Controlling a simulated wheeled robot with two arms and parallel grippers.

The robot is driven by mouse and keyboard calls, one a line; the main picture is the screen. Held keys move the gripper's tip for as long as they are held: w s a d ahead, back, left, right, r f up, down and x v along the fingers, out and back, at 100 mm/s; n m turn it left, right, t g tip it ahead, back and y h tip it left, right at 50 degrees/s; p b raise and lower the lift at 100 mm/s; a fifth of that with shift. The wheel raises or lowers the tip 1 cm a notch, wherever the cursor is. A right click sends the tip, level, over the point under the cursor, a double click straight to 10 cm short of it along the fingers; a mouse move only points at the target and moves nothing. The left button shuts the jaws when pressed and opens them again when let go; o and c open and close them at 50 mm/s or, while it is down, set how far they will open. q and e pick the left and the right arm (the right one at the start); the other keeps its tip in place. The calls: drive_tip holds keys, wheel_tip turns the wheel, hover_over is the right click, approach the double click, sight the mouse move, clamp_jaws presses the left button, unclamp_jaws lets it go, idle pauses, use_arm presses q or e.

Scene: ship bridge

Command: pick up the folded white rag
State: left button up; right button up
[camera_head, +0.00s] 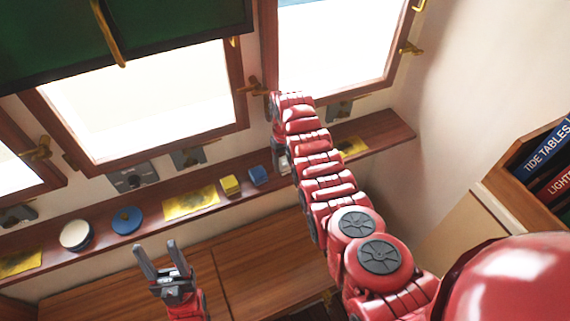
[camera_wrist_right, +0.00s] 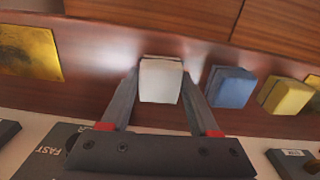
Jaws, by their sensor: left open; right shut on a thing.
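The folded white rag (camera_wrist_right: 160,82) is between the two fingers of my right gripper (camera_wrist_right: 161,76) in the right wrist view, with a finger against each side. My right gripper is shut on it, over the wooden window ledge (camera_wrist_right: 100,62). I cannot tell whether the rag still touches the ledge. In the head view my right arm hides most of that gripper and the rag. My left gripper (camera_head: 158,247) is open and empty, in front of the ledge at the lower left of the head view, well away from the rag.
A folded blue cloth (camera_head: 258,176) and a folded yellow cloth (camera_head: 230,185) sit beside the rag on the ledge. A brass plate (camera_head: 192,201), a blue disc (camera_head: 127,220) and a white disc (camera_head: 76,234) lie further left. A bookcase (camera_head: 535,185) stands at the right.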

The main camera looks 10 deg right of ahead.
sight(285, 160)
drive_tip(key=shift+r+b, duration=0.35)
drive_tip(key=shift+r, duration=0.3)
wheel_tip(285, 160, up, 4)
drive_tip(key=shift+w+r+b, duration=0.1)
drive_tip(key=shift+r+b, duration=0.15)
drive_tip(key=shift+b, duration=0.8)
wheel_tip(285, 160, up, 4)
drive_tip(key=shift+f+p, duration=0.1)
drive_tip(key=shift+p, duration=1)
drive_tip(key=shift+f, duration=0.1)
